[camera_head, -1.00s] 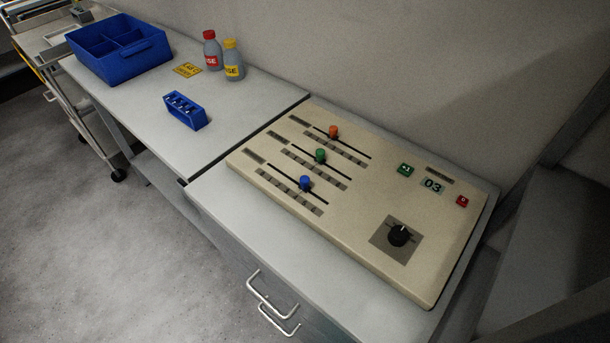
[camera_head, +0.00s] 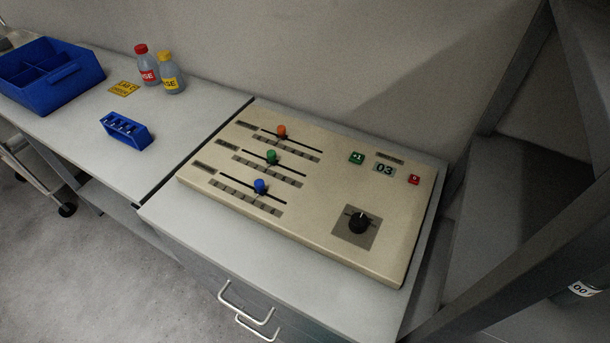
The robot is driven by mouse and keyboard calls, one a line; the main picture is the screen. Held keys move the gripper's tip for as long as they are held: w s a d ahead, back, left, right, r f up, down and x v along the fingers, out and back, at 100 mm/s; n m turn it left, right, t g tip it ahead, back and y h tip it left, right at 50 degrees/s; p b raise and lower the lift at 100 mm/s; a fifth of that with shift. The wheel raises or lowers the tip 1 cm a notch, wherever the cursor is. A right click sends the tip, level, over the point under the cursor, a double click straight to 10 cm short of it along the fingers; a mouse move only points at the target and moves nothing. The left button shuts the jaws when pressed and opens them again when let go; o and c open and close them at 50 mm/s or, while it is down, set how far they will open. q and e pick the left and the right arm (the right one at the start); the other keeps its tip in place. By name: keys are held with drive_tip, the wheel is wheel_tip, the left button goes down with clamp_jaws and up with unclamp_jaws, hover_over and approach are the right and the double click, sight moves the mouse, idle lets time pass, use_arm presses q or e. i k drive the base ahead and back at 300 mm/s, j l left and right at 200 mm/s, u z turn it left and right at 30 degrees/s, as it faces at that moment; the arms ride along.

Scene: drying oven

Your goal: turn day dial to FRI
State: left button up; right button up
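A beige control panel (camera_head: 310,215) lies on the grey cabinet top. A black rotary dial (camera_head: 359,222) sits on a dark square plate at its lower right. The marks around the dial are too small to read, so I cannot tell which day it points to. The panel also has three sliders with an orange knob (camera_head: 282,131), a green knob (camera_head: 272,156) and a blue knob (camera_head: 261,186). Neither of my grippers is in view.
A blue divided bin (camera_head: 50,75), a small blue rack (camera_head: 125,131), a red-capped bottle (camera_head: 146,66) and a yellow-capped bottle (camera_head: 171,74) stand on the left bench. A grey metal frame (camera_head: 500,75) rises at the right. Drawer handles (camera_head: 246,305) jut out at the front.

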sight(357, 224)
drive_tip(key=z, duration=0.7)
drive_tip(key=k+j+z, duration=0.25)
drive_tip(key=z, duration=0.25)
drive_tip(key=k+j+z, duration=0.3)
drive_tip(key=z, duration=0.15)
drive_tip(key=j, duration=0.1)
